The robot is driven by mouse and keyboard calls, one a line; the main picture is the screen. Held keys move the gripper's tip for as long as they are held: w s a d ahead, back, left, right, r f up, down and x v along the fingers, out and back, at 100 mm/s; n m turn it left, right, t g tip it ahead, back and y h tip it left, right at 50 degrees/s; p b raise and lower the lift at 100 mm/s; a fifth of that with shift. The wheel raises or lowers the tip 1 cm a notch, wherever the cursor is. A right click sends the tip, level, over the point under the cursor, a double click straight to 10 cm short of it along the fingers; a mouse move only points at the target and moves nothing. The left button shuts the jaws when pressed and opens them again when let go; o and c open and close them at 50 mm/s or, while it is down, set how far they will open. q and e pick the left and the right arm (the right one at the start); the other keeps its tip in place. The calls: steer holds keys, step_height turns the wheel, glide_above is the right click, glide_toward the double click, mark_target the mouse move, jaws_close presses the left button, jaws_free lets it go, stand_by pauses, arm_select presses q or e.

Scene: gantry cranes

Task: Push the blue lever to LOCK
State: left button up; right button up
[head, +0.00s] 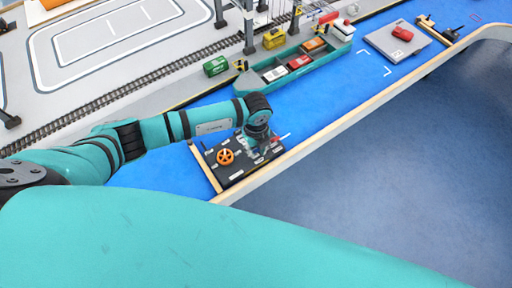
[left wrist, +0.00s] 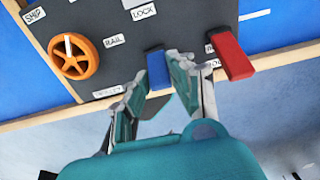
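The blue lever (left wrist: 159,72) is on the dark panel (left wrist: 195,22), near its near edge, in the left wrist view. The LOCK label (left wrist: 143,12) is on the panel beyond it, slightly left. My left gripper (left wrist: 158,76) has one finger on each side of the lever, both seeming to touch it. In the head view my left gripper (head: 262,150) is over the right part of the panel (head: 232,176) and hides the blue lever. My right gripper is in neither view.
A red lever (left wrist: 231,56) stands close right of my right finger. An orange handwheel (left wrist: 75,57) is at the left of the panel. A wooden rim (head: 340,119) runs along the near edge.

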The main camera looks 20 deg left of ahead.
arm_select(q)
jaws_close()
steer(key=w+a+g+h+b, duration=0.1)
steer(key=h+b, duration=0.1)
steer(key=b, duration=0.1)
steer(key=shift+a+g, duration=0.1)
steer(key=shift+g, duration=0.3)
steer(key=g+h+b, duration=0.1)
steer(key=h+b, duration=0.1)
steer(key=b, duration=0.1)
steer(key=w+a+g+h+b, duration=0.1)
steer(key=g+h+b, duration=0.1)
steer(key=b, duration=0.2)
steer(key=a+g+h+b, duration=0.1)
steer(key=h+b, duration=0.1)
steer(key=b, duration=0.1)
steer(key=shift+w+f, duration=0.35)
steer(key=shift+w+a+r+g+h+b, duration=0.15)
steer(key=shift+g+h+b, duration=0.4)
steer(key=shift+b, duration=0.55)
steer(key=o, duration=0.6)
jaws_free()
steer(key=shift+a, duration=0.1)
steer(key=shift+o, duration=0.2)
steer(key=v, duration=0.7)
steer(key=shift+w+a+r, duration=0.1)
